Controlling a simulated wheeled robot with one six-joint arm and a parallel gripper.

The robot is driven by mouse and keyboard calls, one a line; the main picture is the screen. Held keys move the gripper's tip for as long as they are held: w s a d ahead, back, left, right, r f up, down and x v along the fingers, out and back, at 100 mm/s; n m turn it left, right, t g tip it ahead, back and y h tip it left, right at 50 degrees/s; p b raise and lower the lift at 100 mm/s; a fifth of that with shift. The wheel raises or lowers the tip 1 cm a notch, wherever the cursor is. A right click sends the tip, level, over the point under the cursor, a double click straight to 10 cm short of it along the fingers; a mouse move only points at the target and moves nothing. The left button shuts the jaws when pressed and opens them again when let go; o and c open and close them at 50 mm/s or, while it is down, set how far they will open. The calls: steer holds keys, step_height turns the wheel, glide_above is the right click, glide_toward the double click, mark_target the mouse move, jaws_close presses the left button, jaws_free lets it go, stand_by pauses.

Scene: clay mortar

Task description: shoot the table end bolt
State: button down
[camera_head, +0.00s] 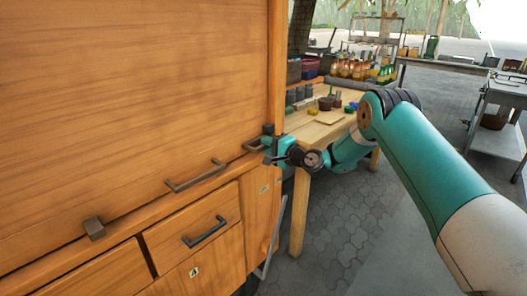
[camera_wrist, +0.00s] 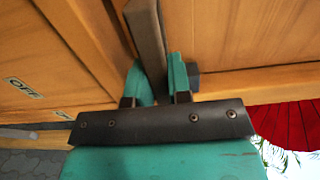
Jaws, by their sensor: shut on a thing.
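A dark bar (camera_head: 253,147), apparently the table end bolt, sits at the right end of the wooden cabinet (camera_head: 130,90), low on its large upper panel. My gripper (camera_head: 269,144) is at this bar, reaching in from the right. In the wrist view the teal fingers of my gripper (camera_wrist: 159,82) are shut on the grey-brown bar (camera_wrist: 148,38), one on each side. A dark block (camera_wrist: 193,76) sits just beside the right finger. The far end of the bar runs out of the wrist view, and its seat is hidden.
A longer dark handle (camera_head: 196,175) and a small dark block (camera_head: 94,228) are further left on the cabinet. A drawer handle (camera_head: 205,231) sticks out below. A wooden workbench (camera_head: 318,133) with pots and jars stands behind my gripper.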

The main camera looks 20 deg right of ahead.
steer(key=shift+d, duration=0.25)
steer(key=c, duration=1.1)
jaws_free()
steer(key=shift+d, duration=0.1)
steer(key=shift+o, duration=0.2)
steer(key=b+v, duration=0.7)
steer(key=v, duration=1)
steer(key=shift+s, duration=0.1)
